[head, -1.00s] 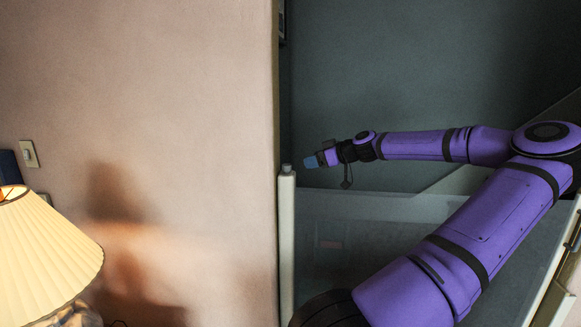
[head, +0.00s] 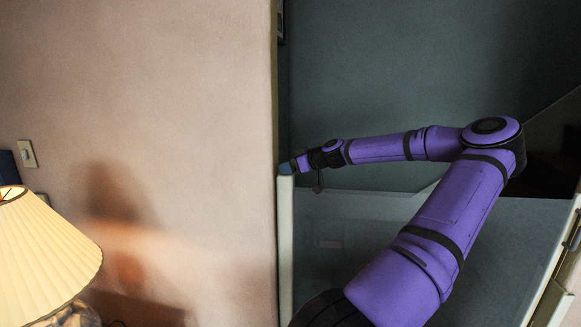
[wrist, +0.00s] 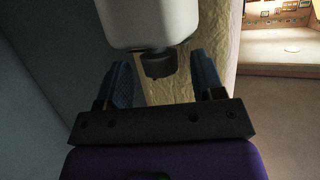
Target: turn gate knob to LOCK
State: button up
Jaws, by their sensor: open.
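The gate knob (wrist: 159,64) is a short dark cylinder on the end of the white gate post (wrist: 150,22), seen close in the wrist view. My gripper (wrist: 162,72) is open, with one blue finger on each side of the knob. Gaps show between the fingers and the knob, so it does not look gripped. In the head view my gripper (head: 287,167) is at the top of the white post (head: 286,240) and hides the knob. No LOCK mark can be made out.
The grey gate panel (head: 400,250) spans right from the post. A pinkish wall (head: 150,120) stands close on the left. A lit lamp (head: 45,250) is at lower left, below a light switch (head: 28,154). A bright shelf (wrist: 285,45) shows in the wrist view.

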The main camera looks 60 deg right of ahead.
jog(key=c, duration=0.9)
jog(key=shift+h, duration=0.4)
jog(key=m+h, duration=0.2)
jog(key=a+m+h, duration=0.1)
jog(key=m+h, duration=0.1)
jog(key=shift+g, duration=0.3)
jog(key=shift+w+a+m+g+h, duration=0.1)
jog(key=shift+m+g+h, duration=0.3)
jog(key=shift+m+h, duration=0.65)
jog(key=shift+w+a+m+g+h, duration=0.1)
jog(key=shift+m+g+h, duration=0.3)
jog(key=shift+m+h, duration=0.6)
jog(key=shift+m+g+h, duration=0.5)
jog(key=shift+m+h, duration=0.05)
jog(key=o, duration=0.9)
